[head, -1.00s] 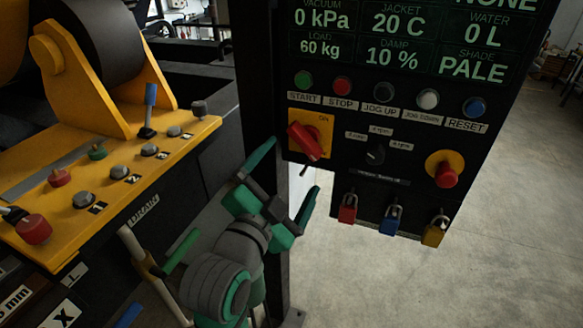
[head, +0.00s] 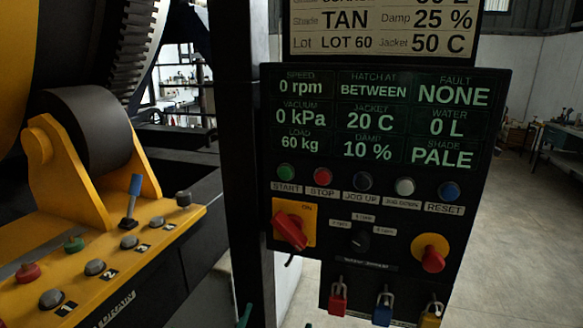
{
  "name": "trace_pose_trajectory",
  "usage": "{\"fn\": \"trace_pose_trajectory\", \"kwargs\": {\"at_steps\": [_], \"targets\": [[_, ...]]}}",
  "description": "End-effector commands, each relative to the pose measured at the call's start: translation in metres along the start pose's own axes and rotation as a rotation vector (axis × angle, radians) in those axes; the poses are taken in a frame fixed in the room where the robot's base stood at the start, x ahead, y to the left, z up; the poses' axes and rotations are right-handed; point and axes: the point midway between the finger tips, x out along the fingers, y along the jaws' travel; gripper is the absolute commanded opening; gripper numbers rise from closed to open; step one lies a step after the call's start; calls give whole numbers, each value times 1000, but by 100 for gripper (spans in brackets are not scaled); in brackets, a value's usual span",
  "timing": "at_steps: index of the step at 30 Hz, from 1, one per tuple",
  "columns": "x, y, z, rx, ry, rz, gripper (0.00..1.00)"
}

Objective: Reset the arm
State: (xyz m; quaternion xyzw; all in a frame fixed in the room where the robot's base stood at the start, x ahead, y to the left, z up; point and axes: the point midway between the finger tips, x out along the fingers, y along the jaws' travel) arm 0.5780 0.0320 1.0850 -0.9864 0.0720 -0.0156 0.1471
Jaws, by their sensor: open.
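My gripper (head: 246,316) shows only as a small green fingertip at the bottom edge of the head view, below the control panel. The rest of it is out of the picture. It is open, and nothing is seen held in it. The black control panel (head: 268,165) hangs on a dark post, above and to the right of the fingertip, and the visible tip is apart from its buttons. The panel has a blue button (head: 449,191) labelled RESET at the right end of its button row.
A red switch (head: 290,230) on a yellow plate, a red mushroom button (head: 433,259) and red, blue and yellow padlocks sit lower on the panel. A yellow console (head: 180,222) with knobs and a blue lever (head: 134,195) stands at left. Open concrete floor (head: 510,250) lies at right.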

Motion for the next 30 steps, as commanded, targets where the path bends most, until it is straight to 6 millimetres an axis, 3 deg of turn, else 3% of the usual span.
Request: {"fn": "trace_pose_trajectory", "kwargs": {"at_steps": [3, 15, 24, 30], "targets": [[-16, 17, 34, -78, -35, -28, 97], [-91, 65, 123, -248, -132, -126, 97], [-168, 98, 166, -305, -194, -167, 97], [-225, 116, 182, -317, -227, -170, 97]]}}
